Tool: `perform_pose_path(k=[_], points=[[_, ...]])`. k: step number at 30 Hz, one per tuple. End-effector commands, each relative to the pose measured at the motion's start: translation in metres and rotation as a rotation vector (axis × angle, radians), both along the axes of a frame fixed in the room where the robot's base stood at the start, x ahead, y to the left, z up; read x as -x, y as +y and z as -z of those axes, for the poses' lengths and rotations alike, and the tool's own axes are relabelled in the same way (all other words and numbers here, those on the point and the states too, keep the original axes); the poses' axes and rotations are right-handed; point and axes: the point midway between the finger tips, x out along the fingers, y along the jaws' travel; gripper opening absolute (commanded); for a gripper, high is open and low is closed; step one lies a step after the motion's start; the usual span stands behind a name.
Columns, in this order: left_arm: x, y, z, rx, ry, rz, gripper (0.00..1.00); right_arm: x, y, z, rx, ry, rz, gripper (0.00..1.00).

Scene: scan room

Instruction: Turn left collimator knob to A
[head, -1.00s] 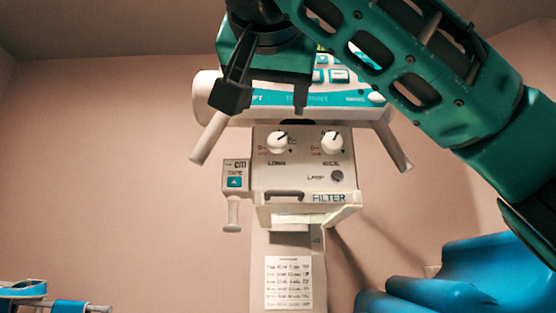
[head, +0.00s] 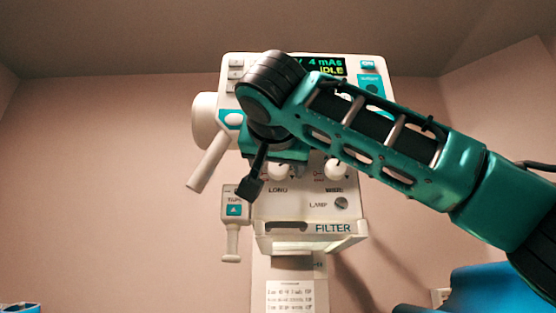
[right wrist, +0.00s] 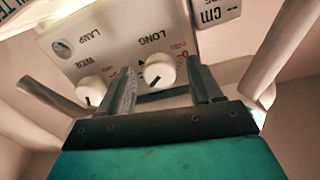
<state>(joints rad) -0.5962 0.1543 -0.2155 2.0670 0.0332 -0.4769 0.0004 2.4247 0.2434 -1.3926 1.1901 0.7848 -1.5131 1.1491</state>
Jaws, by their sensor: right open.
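The left collimator knob is a white round knob (head: 279,172) above the word LONG on the white collimator panel (head: 290,205). In the head view my right gripper (head: 268,183) partly covers it. In the right wrist view, which is upside down to the panel, the LONG knob (right wrist: 160,72) appears between the two open fingers. A dark pointer line shows on its face. The fingers are empty, and I cannot tell whether they touch the knob. The small marks around the knob are too blurred to read. My left gripper is out of view.
A pale handle (head: 207,162) slants down at the left. A tape unit (head: 235,208) hangs beside the panel. A display (head: 328,66) above reads IDLE.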

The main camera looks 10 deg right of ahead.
Motion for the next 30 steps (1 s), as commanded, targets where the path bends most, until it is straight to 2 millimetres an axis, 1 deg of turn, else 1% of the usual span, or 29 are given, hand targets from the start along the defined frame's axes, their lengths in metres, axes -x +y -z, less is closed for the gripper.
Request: perform_pose_path(k=[3, 11, 27, 28, 30], points=[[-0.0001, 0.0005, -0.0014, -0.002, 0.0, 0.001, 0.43, -0.0054, -0.0013, 0.0001, 0.0, 0.0, 0.0, 0.64], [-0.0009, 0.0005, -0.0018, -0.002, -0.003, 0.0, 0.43, -0.0061, -0.0015, 0.0006, 0.0, 0.0, -0.001, 0.64], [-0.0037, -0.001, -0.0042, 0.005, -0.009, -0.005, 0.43, -0.0058, -0.0013, 0.0005, 0.0, 0.0, 0.0, 0.13], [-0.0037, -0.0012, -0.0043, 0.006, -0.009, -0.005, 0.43, -0.0058, -0.0013, 0.0005, 0.0, 0.0, 0.0, 0.1], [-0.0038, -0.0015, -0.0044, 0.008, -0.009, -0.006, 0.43, -0.0058, -0.0013, 0.0005, 0.0, 0.0, 0.0, 0.08]])
